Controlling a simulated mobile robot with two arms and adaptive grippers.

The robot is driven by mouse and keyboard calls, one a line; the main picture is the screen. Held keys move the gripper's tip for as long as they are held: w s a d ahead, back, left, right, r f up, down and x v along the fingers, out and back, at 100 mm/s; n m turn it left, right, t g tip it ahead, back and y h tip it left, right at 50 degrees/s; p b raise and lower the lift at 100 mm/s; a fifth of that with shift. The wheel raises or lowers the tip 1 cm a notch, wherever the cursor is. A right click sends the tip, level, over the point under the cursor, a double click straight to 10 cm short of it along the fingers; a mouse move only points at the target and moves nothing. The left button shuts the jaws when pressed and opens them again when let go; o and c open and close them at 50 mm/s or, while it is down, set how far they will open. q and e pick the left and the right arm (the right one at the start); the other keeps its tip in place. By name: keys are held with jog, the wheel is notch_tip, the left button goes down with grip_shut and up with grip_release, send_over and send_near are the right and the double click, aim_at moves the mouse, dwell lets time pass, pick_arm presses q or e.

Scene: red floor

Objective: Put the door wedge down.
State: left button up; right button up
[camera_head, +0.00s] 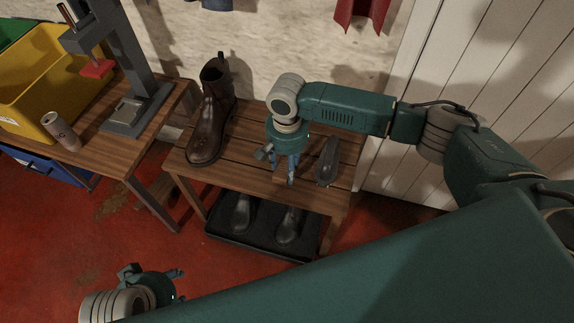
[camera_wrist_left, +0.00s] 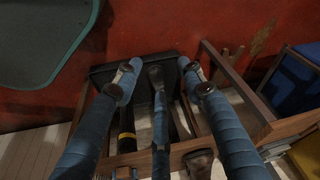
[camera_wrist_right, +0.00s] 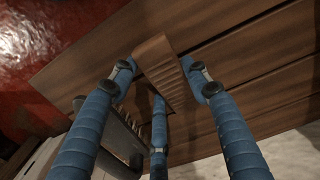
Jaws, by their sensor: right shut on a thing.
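The door wedge (camera_wrist_right: 165,72), a brown piece with a ridged face, is between the fingers of my right gripper (camera_wrist_right: 165,78) in the right wrist view. The right gripper (camera_head: 288,178) is shut on it above the front of the slatted wooden bench (camera_head: 250,170). In the head view the wedge is mostly hidden by the fingers. I cannot tell whether it touches the bench. My left gripper (camera_head: 170,284) is low at the lower left, over the red floor, away from the bench. Its fingers are spread and empty in the left wrist view (camera_wrist_left: 160,72).
A brown boot (camera_head: 212,115) stands on the bench's left. A dark elongated item (camera_head: 327,160) lies close to the right gripper's right side. Below is a black tray (camera_head: 262,240) with dark boots. A table with a yellow bin (camera_head: 40,90) and a can (camera_head: 60,130) stands left.

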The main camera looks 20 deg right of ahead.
pick_arm(q)
jog(key=shift+f, duration=0.15)
pick_arm(e)
jog(key=shift+f, duration=0.1)
jog(key=o, duration=1.2)
pick_arm(q)
jog(key=shift+w+f, duration=0.15)
jog(key=shift+f, duration=0.1)
notch_tip(320, 180, down, 11)
jog(key=p, duration=0.3)
jog(key=shift+d+g, duration=0.15)
jog(key=shift+g, duration=0.15)
pick_arm(e)
jog(key=shift+r, duration=6.15)
